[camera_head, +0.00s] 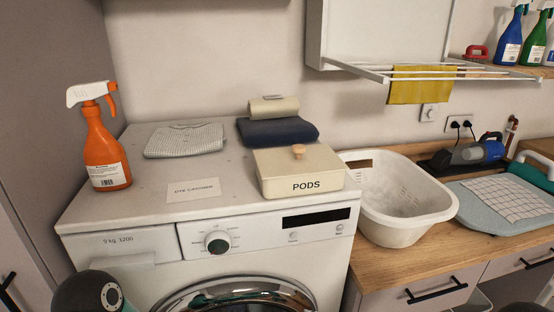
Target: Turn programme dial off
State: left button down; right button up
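The programme dial (217,242) is a round knob with a pale rim and a dark centre on the washing machine's front panel. Small printed marks surround it, too small to read, so I cannot tell its setting. The white washing machine (120,247) stands at the left, with "9 kg 1200" on its drawer front and a dark display (316,218) right of the dial. A dark rounded part at the bottom left looks like my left arm. Neither gripper shows, and nothing touches the dial.
On the machine's top are an orange spray bottle (104,150), folded cloths (184,140), a dye catcher card (193,190) and a PODS box (300,174). A white basin (400,205) stands on the wooden counter to the right. The dial's front is clear.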

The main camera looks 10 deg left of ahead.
aim_at(217, 242)
jog(key=k, duration=1.65)
jog(key=u, duration=0.9)
jog(key=i, duration=1.15)
jog(key=z, duration=0.35)
